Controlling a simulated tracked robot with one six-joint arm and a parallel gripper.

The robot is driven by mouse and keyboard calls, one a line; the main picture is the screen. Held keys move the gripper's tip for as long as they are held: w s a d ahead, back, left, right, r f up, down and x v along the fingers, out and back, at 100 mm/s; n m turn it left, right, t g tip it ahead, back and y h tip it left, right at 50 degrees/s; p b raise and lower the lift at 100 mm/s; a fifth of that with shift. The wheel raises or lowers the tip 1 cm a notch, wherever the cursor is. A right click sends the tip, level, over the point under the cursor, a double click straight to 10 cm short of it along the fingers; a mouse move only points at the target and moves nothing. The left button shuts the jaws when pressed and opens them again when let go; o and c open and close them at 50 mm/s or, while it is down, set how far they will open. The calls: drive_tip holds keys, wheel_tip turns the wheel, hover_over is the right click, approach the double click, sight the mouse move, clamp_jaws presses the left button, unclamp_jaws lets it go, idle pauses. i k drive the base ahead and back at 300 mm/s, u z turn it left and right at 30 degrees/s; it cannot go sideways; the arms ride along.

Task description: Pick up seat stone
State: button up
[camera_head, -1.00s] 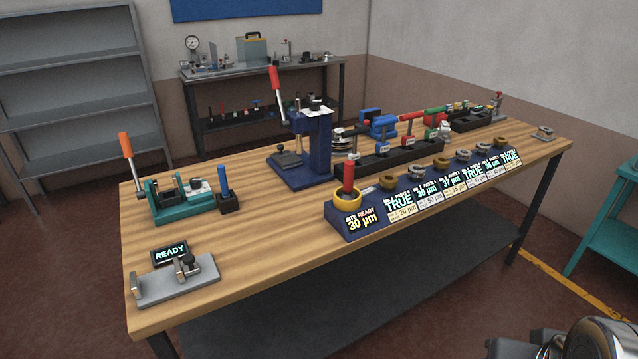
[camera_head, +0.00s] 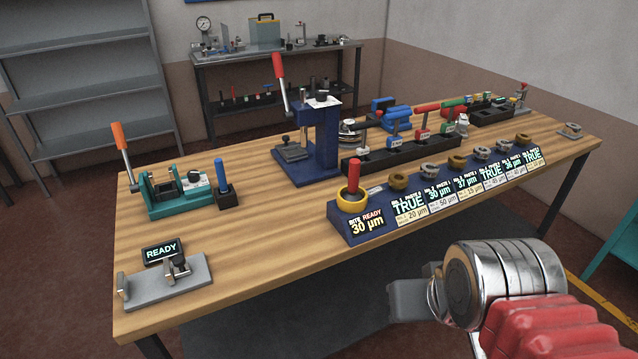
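No item is clearly labelled as the seat stone, so I cannot tell which one it is. A red-handled tool (camera_head: 353,175) stands upright in a yellow ring (camera_head: 352,202) at the left end of the blue display stand. A black rack (camera_head: 400,153) behind it holds several tools with red, green and blue handles. A blue-handled tool (camera_head: 221,172) stands in a small black block at the left. My gripper (camera_head: 408,300) shows as a grey part at lower right, in front of the bench and apart from these things. Its fingers are not clear.
The blue stand (camera_head: 343,222) carries several rings and lit labels. A blue press (camera_head: 322,140) with a raised red lever stands behind it. A teal fixture (camera_head: 180,195) and a grey fixture (camera_head: 168,280) sit at left. Bare wood lies between them and the stand.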

sight(352, 194)
drive_tip(key=u, duration=0.4)
drive_tip(key=i, duration=0.55)
drive_tip(key=u, duration=0.65)
drive_tip(key=i, duration=0.55)
drive_tip(key=u, duration=0.25)
